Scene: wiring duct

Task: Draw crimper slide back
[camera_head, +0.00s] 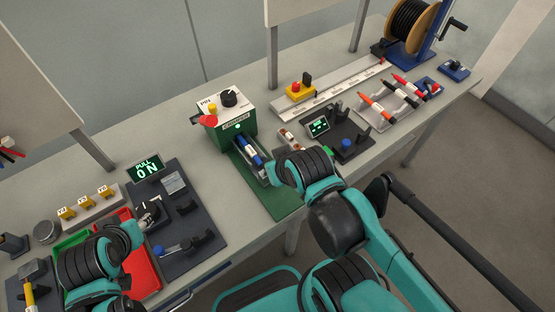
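The crimper (233,122) is a green box with a light top panel, a black knob, a yellow button and a red lever; a green light glows on its front. Its green base plate (283,204) runs toward the table's front edge. The slide (262,173) sits on this plate, close to the box, with a blue and white cylinder (249,151) along it. My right gripper (270,173) is at the slide's near end; my wrist partly hides the contact. My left gripper (149,214) is over the dark pull-test plate on the left; its fingers are too small to read.
A pull tester (173,184) with a lit sign (145,168) reading "PULL ON" stands left of the crimper. Red (143,263) and green trays lie at the left.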

